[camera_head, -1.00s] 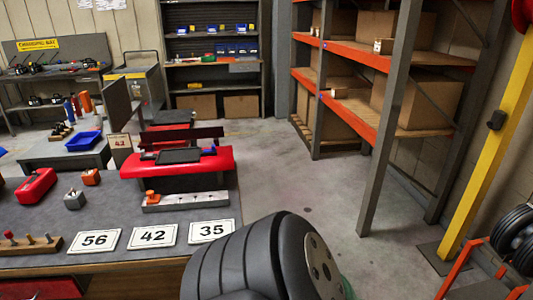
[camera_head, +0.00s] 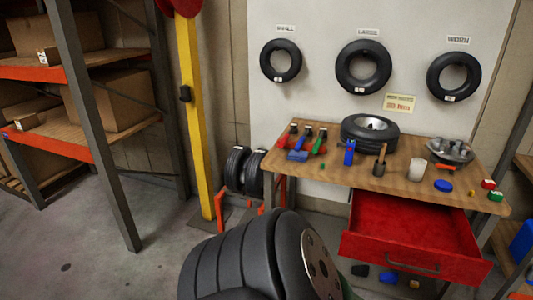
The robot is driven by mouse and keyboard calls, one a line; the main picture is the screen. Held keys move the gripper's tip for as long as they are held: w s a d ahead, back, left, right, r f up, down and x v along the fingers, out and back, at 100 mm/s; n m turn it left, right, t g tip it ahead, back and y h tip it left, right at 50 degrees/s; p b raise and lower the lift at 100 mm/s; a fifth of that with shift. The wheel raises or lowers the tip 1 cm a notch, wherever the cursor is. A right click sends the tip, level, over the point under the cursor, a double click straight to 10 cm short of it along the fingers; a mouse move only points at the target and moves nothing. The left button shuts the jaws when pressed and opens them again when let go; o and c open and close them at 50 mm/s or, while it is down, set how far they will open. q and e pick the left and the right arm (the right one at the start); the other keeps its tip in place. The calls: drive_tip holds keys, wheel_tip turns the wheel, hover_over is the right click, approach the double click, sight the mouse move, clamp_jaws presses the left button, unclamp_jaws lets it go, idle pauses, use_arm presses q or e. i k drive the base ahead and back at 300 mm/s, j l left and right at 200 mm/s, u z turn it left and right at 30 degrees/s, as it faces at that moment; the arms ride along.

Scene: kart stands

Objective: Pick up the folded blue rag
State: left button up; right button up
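I cannot pick out a folded blue rag with certainty. Several blue things are in view. A small flat blue piece (camera_head: 444,186) lies near the bench's front right. An upright blue item (camera_head: 349,153) stands in front of the tire lying on the bench (camera_head: 370,130). A blue lump (camera_head: 388,277) is on the floor below the open red drawer (camera_head: 415,235). Neither of my grippers is in view.
The open drawer juts out from the bench's right front. A yellow post (camera_head: 197,120), a rack of tires (camera_head: 243,170) and a shelf upright (camera_head: 90,120) stand to the left. A ringed black part of my own body fills the bottom middle. Floor at the lower left is clear.

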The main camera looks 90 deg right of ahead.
sight(301, 155)
drive_tip(key=z, duration=3)
drive_tip(key=i+j, duration=0.75)
